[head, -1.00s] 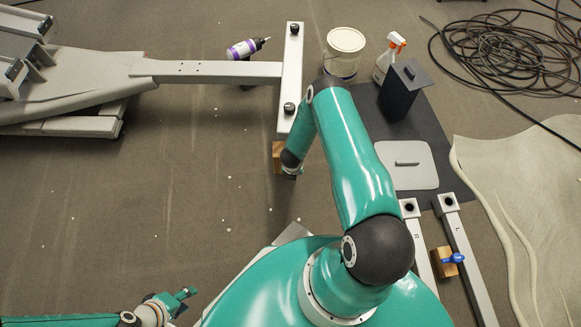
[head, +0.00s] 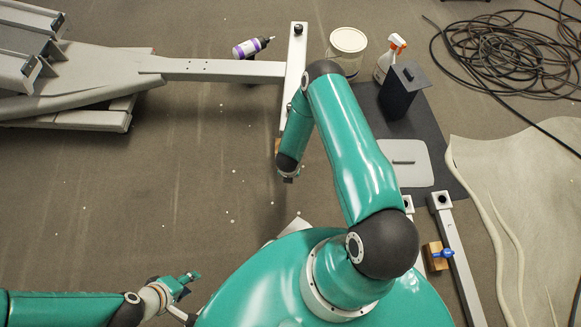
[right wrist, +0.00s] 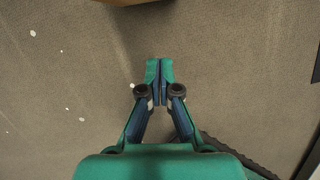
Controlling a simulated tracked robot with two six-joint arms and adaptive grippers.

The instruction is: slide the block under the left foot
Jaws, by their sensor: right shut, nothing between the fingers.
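The pale crossbar (head: 294,75) of the machine runs up and down in the head view, with a dark foot fitting (head: 298,28) at its far end. Its near end is partly behind my right arm. Only a sliver of the wooden block (head: 277,146) shows beside that near end; its seating there is hidden. In the right wrist view a wooden edge (right wrist: 125,2) shows at the top, ahead of my right gripper (right wrist: 159,62), which is shut, empty and apart from it. My left gripper (head: 188,282) is low at left, over bare floor; its jaw opening is unclear.
A purple-banded bottle (head: 252,47) lies by the beam. A white tub (head: 347,48), spray bottle (head: 388,62) and black box (head: 402,92) stand at upper right. Pale tubes (head: 456,255) and another wooden block (head: 434,257) with a blue knob lie at right. The left floor is clear.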

